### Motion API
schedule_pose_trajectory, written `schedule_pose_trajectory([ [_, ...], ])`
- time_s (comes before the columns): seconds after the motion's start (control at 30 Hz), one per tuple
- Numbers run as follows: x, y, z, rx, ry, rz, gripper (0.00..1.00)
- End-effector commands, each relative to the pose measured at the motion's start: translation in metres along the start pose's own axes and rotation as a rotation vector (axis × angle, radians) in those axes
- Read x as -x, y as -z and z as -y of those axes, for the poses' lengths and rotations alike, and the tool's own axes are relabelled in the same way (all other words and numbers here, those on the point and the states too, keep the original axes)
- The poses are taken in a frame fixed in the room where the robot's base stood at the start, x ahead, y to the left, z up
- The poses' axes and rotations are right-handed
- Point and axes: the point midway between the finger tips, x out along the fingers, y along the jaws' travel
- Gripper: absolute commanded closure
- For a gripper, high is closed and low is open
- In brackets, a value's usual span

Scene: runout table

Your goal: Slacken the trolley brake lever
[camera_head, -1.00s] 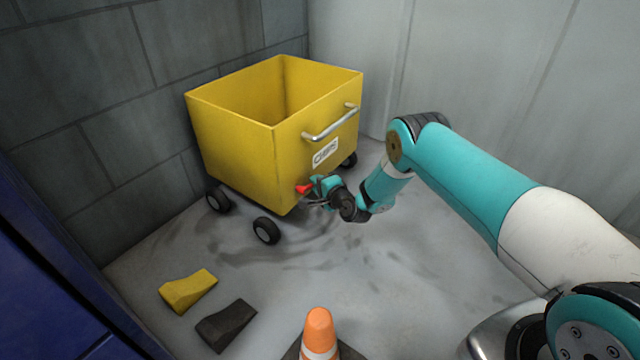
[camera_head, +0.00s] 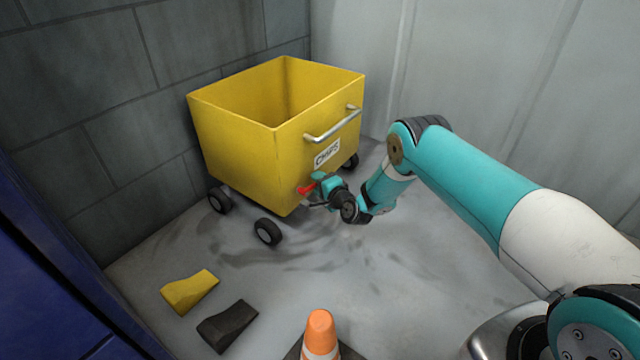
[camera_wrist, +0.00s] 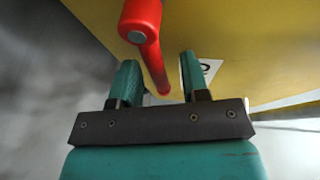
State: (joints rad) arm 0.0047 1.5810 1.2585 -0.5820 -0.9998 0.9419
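The yellow trolley (camera_head: 235,140) marked "CHIPS" stands by the block wall. Its red brake lever (camera_head: 306,189) is on the low part of the side facing me. My gripper (camera_head: 318,190) is at the lever. In the wrist view, the red lever (camera_wrist: 145,45) runs down from the top edge, its far part between the two teal fingers of my gripper (camera_wrist: 158,85). The fingers are open, with a gap on both sides of the lever. I cannot tell whether either finger touches it.
A yellow wedge (camera_head: 190,291) and a dark wedge (camera_head: 228,326) lie on the floor in front of the trolley. An orange cone (camera_head: 320,334) stands at the bottom middle. A blue cabinet-like object (camera_head: 50,275) is at the left.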

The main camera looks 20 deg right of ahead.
Motion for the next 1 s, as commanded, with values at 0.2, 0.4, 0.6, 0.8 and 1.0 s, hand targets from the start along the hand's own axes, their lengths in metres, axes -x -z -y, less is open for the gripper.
schedule_pose_trajectory([
  [0.2,0.007,0.0,0.001,-0.003,-0.003,0.002,0.58],
  [0.4,0.041,0.001,0.003,-0.006,-0.008,0.0,0.58],
  [0.6,0.082,0.001,0.004,-0.009,-0.008,-0.001,0.58],
  [0.8,0.125,0.002,0.005,-0.01,-0.008,-0.005,0.58],
  [1.0,0.155,0.002,0.008,-0.003,-0.002,-0.001,0.58],
])
